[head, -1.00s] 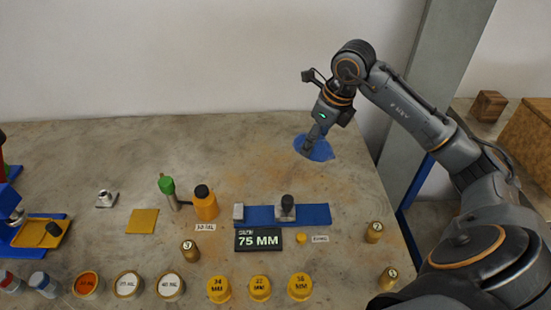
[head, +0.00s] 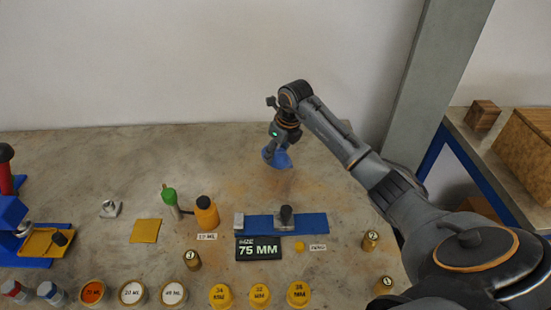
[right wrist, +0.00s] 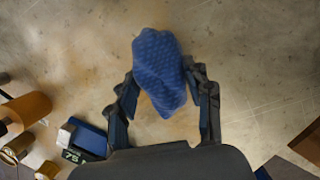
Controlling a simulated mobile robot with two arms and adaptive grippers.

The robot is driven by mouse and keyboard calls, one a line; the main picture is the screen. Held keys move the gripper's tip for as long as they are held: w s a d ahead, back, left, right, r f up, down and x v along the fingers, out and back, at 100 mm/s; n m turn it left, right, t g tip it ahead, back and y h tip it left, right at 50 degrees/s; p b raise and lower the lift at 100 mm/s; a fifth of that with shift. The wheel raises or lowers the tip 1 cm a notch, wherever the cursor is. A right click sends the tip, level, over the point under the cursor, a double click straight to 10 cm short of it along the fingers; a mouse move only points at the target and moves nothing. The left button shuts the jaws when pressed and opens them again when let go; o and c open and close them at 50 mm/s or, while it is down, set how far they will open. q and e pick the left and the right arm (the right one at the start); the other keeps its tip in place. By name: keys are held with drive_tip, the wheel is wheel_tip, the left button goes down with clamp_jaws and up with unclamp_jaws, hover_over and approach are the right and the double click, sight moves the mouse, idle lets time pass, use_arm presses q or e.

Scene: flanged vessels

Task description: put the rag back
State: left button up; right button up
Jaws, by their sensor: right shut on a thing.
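The blue rag (head: 281,159) hangs bunched from my right gripper (head: 272,150) above the back middle of the table. In the right wrist view the dimpled blue rag (right wrist: 160,72) sits between the two fingers of my right gripper (right wrist: 165,85), which are shut on it. The rag looks clear of the tabletop, but its exact height is hard to tell. My left gripper does not show.
A blue strip (head: 312,223) with blocks lies in front of the gripper. Several labelled jars line the front. The back left table is bare.

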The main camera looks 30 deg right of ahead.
sight(275, 160)
drive_tip(key=shift+w+a+f, duration=0.15)
drive_tip(key=shift+w+f, duration=0.05)
drive_tip(key=shift+f, duration=0.1)
wheel_tip(275, 160, down, 2)
drive_tip(key=shift+f+p, duration=0.15)
drive_tip(key=shift+p, duration=0.4)
drive_tip(key=shift+f, duration=0.3)
drive_tip(key=shift+f, duration=0.1)
drive_tip(key=o, duration=1.1)
